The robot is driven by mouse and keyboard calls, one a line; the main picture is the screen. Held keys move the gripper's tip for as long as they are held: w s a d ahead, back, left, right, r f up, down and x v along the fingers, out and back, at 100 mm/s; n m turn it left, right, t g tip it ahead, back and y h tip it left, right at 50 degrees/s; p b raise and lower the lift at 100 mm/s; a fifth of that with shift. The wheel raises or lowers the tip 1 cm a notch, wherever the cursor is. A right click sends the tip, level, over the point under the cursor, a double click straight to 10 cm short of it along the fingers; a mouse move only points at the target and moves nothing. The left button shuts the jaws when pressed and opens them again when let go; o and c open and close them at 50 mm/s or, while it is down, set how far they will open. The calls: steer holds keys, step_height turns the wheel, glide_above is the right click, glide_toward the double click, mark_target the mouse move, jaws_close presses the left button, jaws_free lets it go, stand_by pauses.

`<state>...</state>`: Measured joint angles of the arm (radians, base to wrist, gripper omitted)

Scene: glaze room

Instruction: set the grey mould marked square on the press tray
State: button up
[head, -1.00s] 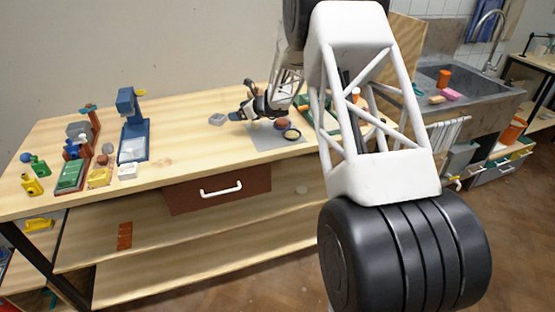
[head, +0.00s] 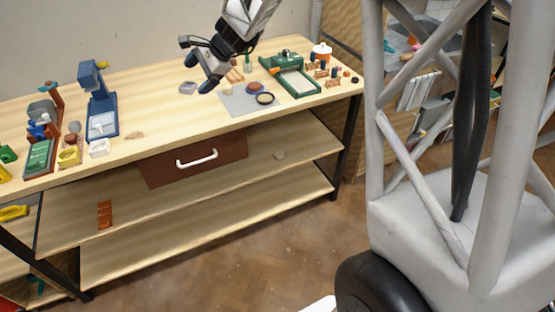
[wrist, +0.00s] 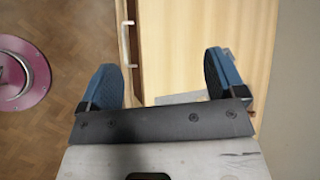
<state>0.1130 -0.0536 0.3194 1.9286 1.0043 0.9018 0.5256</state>
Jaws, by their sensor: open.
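A small grey mould (head: 187,88) lies on the wooden worktop near the back; its marking is too small to read. My gripper (head: 199,73), with blue fingers, is open and empty beside the mould in the head view, to its right and above the worktop. The wrist view also shows the open fingers (wrist: 164,80) with nothing between them. A blue press stands at the left with a pale tray (head: 102,124) at its foot. A green press with a white tray (head: 298,82) stands at the right. I cannot tell which tray is meant.
A grey mat (head: 237,103) holds a reddish round piece (head: 255,87) and a dark ring (head: 265,99). A green-topped block (head: 39,158), a yellow block (head: 69,157) and a white block (head: 99,148) crowd the left. The worktop's middle is mostly clear.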

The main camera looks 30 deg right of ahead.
steer(key=s+d+n+h, duration=0.2)
steer(key=s+n+h, duration=0.2)
steer(key=s, duration=1.6)
steer(key=s+d+r+n+g+h, duration=0.1)
steer(key=s+n+h, duration=0.3)
steer(key=s+n, duration=0.6)
steer(key=s+d, duration=0.1)
steer(key=s, duration=1)
steer(key=shift+r+g, duration=0.2)
steer(key=shift+g, duration=0.1)
steer(key=shift+o, duration=0.4)
steer(key=shift+s+d, duration=0.1)
